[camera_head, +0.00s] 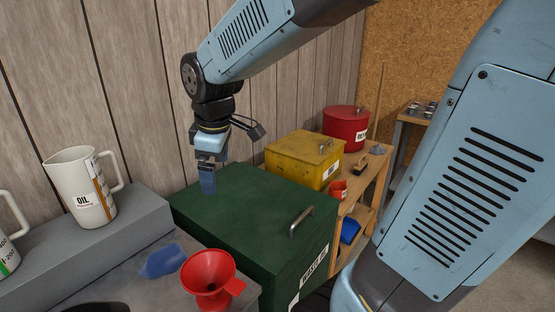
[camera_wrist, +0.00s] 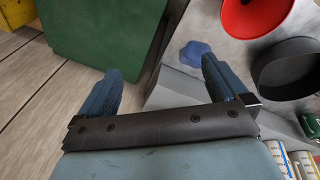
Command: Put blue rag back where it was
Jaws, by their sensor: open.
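The blue rag (camera_head: 163,260) lies crumpled on the grey work surface (camera_head: 135,283), left of the red funnel (camera_head: 210,280). It also shows in the wrist view (camera_wrist: 196,52), beyond the right finger and apart from it. My gripper (camera_head: 208,188) points down by the back left part of the green box (camera_head: 245,205); I cannot tell its exact height. In the wrist view my gripper (camera_wrist: 162,72) has its two blue fingers wide apart with nothing between them.
A white oil jug (camera_head: 82,187) stands on a raised grey ledge (camera_head: 125,228) at the left. Yellow (camera_head: 305,158) and red (camera_head: 346,128) bins stand on a wooden shelf at the back. The wrist view shows a dark round pan (camera_wrist: 285,68) beside the funnel.

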